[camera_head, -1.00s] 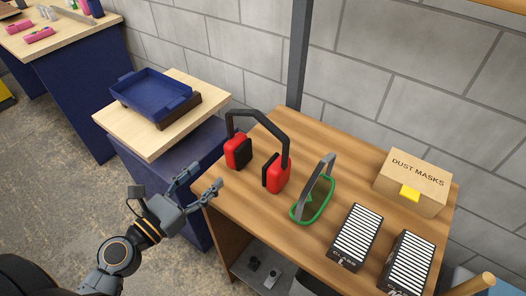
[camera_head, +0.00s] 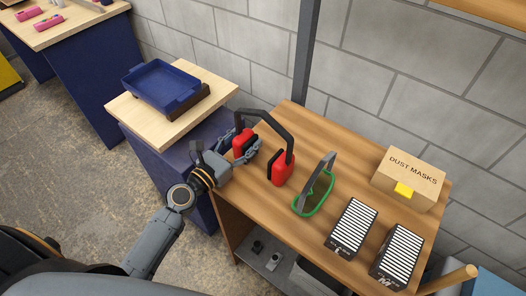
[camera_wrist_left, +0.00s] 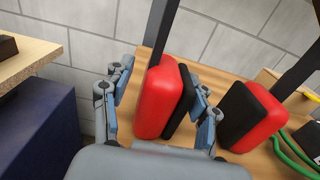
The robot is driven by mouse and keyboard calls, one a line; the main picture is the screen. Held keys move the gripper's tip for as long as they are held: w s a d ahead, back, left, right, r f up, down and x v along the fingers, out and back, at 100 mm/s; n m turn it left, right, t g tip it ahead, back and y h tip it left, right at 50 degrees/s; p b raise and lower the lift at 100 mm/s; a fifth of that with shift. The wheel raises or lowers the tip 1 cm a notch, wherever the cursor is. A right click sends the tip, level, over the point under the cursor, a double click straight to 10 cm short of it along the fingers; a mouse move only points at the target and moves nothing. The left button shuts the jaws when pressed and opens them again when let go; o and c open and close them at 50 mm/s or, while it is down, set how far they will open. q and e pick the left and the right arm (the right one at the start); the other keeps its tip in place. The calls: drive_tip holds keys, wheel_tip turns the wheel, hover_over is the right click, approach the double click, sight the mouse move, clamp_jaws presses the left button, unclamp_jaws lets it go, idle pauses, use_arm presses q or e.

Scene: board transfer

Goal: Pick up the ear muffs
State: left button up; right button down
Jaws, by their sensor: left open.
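The ear muffs, red cups with black pads and a black headband (camera_head: 268,117), stand upright on the wooden table (camera_head: 225,205). My left gripper (camera_head: 248,146) is open at the left red cup (camera_head: 239,150), its fingers on either side of that cup. In the left wrist view the left cup (camera_wrist_left: 158,103) stands between the two open fingers (camera_wrist_left: 160,112), one finger reaching into the gap between the cups. The right cup (camera_wrist_left: 265,120) is to the right, outside the fingers. I cannot tell whether the fingers touch the cup. My right gripper is not in view.
Green-rimmed goggles (camera_head: 314,195) stand right of the ear muffs. Two striped boxes (camera_head: 351,226) and a dust masks box (camera_head: 409,178) are further right. A grey post (camera_head: 304,55) rises behind.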

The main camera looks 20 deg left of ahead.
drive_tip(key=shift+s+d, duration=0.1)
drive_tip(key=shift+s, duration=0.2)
use_arm(q)
drive_tip(key=c, duration=0.3)
clamp_jaws()
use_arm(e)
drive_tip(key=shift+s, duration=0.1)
use_arm(q)
drive_tip(key=shift+r, duration=0.15)
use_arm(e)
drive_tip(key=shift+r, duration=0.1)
